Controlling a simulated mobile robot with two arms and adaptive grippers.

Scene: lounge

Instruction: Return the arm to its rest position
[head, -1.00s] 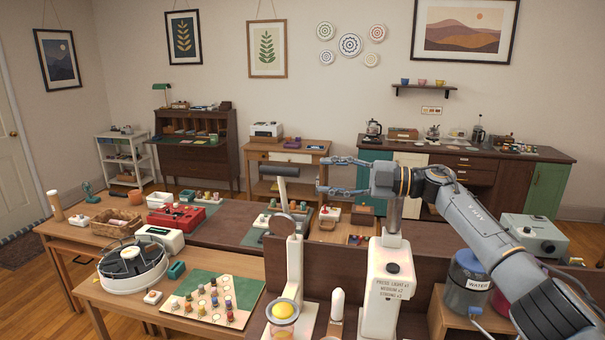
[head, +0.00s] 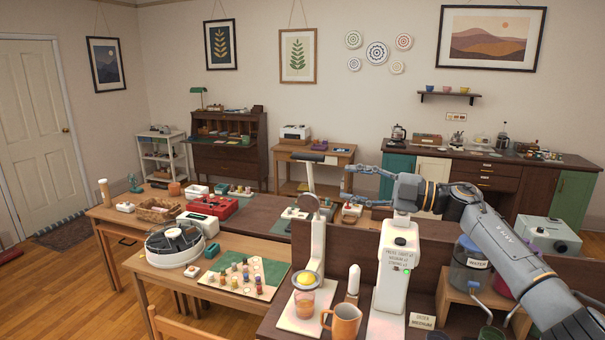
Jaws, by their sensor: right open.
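My right arm comes in from the lower right, and its gripper (head: 347,184) points left with its two fingers apart and nothing between them. In the picture the wrist lies over the top of the white machine (head: 390,290), which has printed press instructions and a small green light on its front. I cannot tell whether the wrist touches it. The fingers are in front of the back table, just right of the dark handle (head: 309,157) of a tall white stand. My left gripper is not in view.
By the stand are a glass (head: 304,303) with a yellow item over it and an orange mug (head: 341,322). A water container (head: 470,268) stands under my forearm. A round white carousel (head: 174,248) and a green board (head: 262,272) are at left.

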